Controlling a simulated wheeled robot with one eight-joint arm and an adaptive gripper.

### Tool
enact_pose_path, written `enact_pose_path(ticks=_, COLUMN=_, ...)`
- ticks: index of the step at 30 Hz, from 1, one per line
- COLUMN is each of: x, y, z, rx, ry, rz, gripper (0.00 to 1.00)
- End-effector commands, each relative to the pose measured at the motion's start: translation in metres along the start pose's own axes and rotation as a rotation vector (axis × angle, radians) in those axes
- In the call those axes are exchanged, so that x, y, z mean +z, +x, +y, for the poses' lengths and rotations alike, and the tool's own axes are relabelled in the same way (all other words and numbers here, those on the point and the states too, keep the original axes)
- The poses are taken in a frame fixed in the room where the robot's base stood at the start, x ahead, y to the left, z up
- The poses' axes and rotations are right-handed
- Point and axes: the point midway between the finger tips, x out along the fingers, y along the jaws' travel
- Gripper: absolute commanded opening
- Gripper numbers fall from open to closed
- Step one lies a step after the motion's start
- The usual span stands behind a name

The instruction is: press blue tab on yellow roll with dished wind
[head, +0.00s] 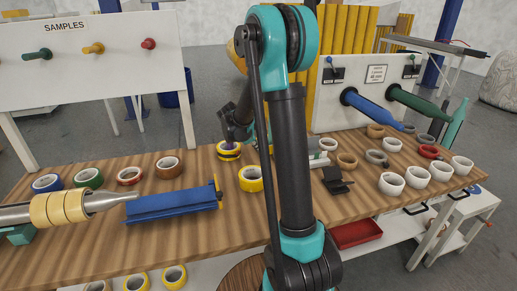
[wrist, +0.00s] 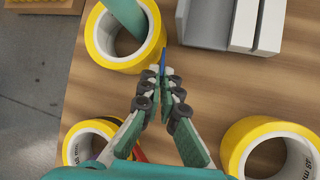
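In the wrist view, a yellow roll (wrist: 97,37) with a white core lies just beyond and left of my gripper (wrist: 163,75). A small blue tab (wrist: 163,60) shows at that roll's right edge, right by the fingertips. Whether they touch it I cannot tell. The fingers are drawn together, with no object clearly between them. Two other yellow rolls show, one at lower left (wrist: 72,150) and one at lower right (wrist: 235,145). I cannot tell which wind is dished.
My arm hides the bench's middle in the head view. A blue trough (head: 172,203) and a metal spindle with yellow rolls (head: 60,208) are at left. A black dispenser (head: 337,181) and white rolls (head: 391,184) are at right. A grey block (wrist: 207,22) lies near my gripper.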

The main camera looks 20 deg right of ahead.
Motion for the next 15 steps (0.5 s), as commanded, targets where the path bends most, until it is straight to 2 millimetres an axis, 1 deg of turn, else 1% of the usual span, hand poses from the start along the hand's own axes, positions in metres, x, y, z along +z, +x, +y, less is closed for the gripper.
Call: enact_pose_path(ticks=15, x=0.0009, y=0.0022, z=0.0043, rx=0.0, ry=0.0, rz=0.0, gripper=0.0)
